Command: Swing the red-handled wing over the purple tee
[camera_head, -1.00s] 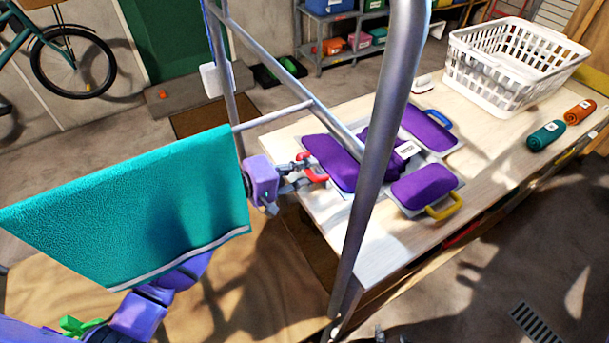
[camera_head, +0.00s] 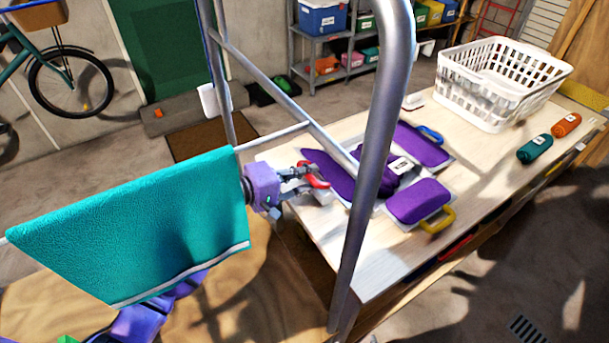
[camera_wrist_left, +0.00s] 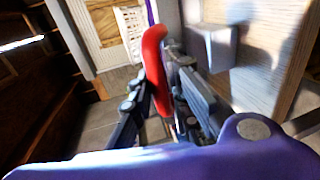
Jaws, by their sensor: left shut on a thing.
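My left gripper (camera_head: 298,179) is shut on the red handle (camera_head: 316,176) at the left side of the folding board. In the left wrist view the red handle (camera_wrist_left: 154,62) stands between the dark fingers (camera_wrist_left: 165,104). The red-handled wing (camera_head: 328,171), covered in purple, looks tilted, with its handle side raised off the table. The purple tee (camera_head: 374,178) lies at the board's middle with a white label, partly hidden by a grey metal post. Purple cloth also covers the wing with the blue handle (camera_head: 431,134) and the panel with the yellow handle (camera_head: 438,220). My right gripper is out of view.
A metal rack post (camera_head: 374,150) crosses in front of the table (camera_head: 480,190). A teal towel (camera_head: 140,225) hangs on the rack at left. A white basket (camera_head: 500,85), a green roll (camera_head: 534,149) and an orange roll (camera_head: 566,124) sit at the table's right.

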